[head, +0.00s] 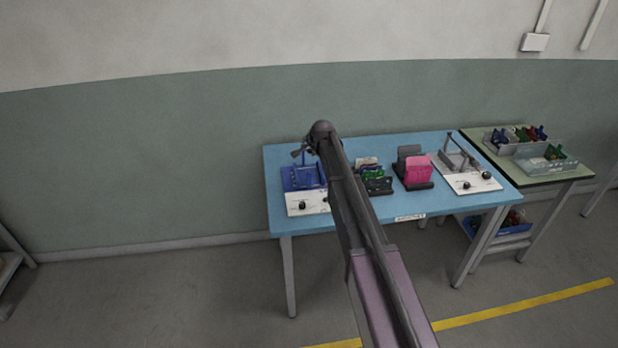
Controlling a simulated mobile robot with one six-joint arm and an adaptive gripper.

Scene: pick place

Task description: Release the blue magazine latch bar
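The blue magazine (299,177) stands on a white-fronted base with dark knobs (303,205) at the left end of the blue table. Thin upright parts show at its back. I cannot make out which part is the latch bar. My arm crosses the middle of the view and covers the right side of this fixture. A small dark grey shape, probably my gripper (298,153), shows just above the magazine's back left. It is too small to tell whether its fingers are open or touch anything.
On the blue table (345,148), a dark rack with green pieces (376,184), a holder with a pink piece (417,170) and a second white-based fixture (466,181) stand to the right. A green-topped table (571,172) with bins adjoins it. The floor in front is clear.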

